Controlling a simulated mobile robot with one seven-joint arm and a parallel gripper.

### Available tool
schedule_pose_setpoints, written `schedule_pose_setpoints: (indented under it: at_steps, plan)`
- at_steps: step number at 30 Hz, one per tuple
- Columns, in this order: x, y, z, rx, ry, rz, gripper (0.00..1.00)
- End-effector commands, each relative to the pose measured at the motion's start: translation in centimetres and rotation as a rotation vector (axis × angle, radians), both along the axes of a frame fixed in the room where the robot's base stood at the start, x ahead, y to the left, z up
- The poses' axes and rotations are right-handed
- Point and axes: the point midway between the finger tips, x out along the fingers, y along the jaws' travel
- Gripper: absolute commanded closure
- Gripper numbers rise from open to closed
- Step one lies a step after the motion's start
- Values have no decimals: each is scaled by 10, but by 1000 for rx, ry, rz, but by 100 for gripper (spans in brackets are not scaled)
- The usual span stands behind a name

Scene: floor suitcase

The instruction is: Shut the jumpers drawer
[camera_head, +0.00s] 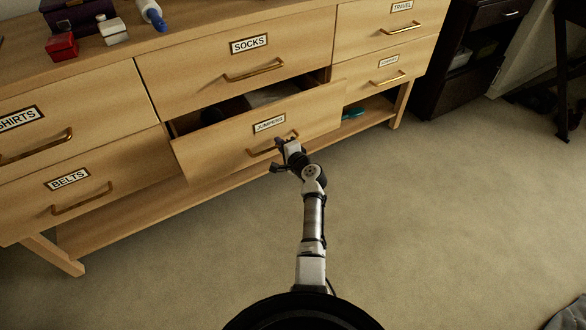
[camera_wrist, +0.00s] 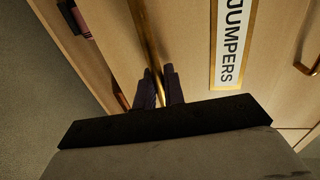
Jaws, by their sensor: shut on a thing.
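The jumpers drawer (camera_head: 225,143) is the wooden drawer under the socks drawer, and it stands pulled out with a dark gap showing above its front. Its label (camera_head: 269,123) reads JUMPERS and also shows large in the wrist view (camera_wrist: 231,40). Its brass handle (camera_wrist: 148,38) runs between my fingers in the wrist view. My gripper (camera_head: 282,144) is at the drawer front, shut on this handle; the two dark fingers (camera_wrist: 160,86) stand on either side of the bar. Something pale (camera_head: 268,94) lies inside the drawer, mostly hidden.
The socks drawer (camera_head: 200,65) above and the belts drawer (camera_head: 100,182) at left look closed. A low shelf (camera_head: 130,215) runs beneath. A red box (camera_head: 61,46) and a bottle (camera_head: 152,14) stand on top. The carpet (camera_head: 430,220) in front is clear.

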Motion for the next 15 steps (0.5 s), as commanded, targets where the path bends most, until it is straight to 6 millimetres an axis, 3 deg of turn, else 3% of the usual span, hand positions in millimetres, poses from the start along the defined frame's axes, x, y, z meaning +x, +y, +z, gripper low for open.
schedule_pose_setpoints:
  at_steps: [6, 15]
  plan:
    - [43, 32, -5, 0, -5, 4, 100]
    - [76, 55, -2, 1, -2, 1, 100]
